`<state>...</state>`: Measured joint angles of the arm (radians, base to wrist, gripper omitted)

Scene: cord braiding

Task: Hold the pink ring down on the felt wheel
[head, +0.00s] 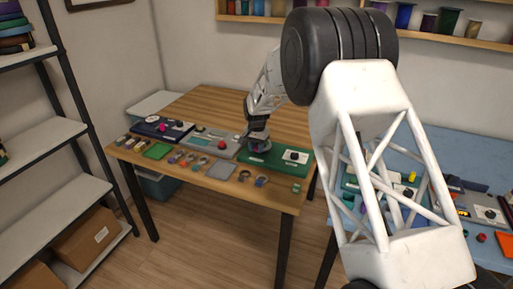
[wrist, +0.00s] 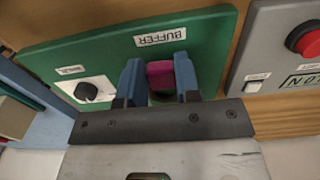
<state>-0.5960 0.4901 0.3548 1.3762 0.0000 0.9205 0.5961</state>
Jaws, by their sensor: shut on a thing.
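In the wrist view, my gripper (wrist: 158,64) has its two blue fingers closed on the sides of the pink ring (wrist: 160,75). The ring is between the fingertips, over the green board (wrist: 110,52) with the BUFFER label (wrist: 160,36). The felt wheel cannot be made out; fingers and ring cover that spot. I cannot tell whether the ring touches the wheel. In the head view, my gripper (head: 258,142) is low over the left part of the green board (head: 270,160), and the ring is hidden there.
A white plate with a black knob (wrist: 87,91) is on the same board. A grey box (wrist: 262,52) with a red button (wrist: 304,40) stands beside it. The wooden table (head: 205,103) has several small parts along its front; its back is clear. A blue table (head: 450,145) is at right.

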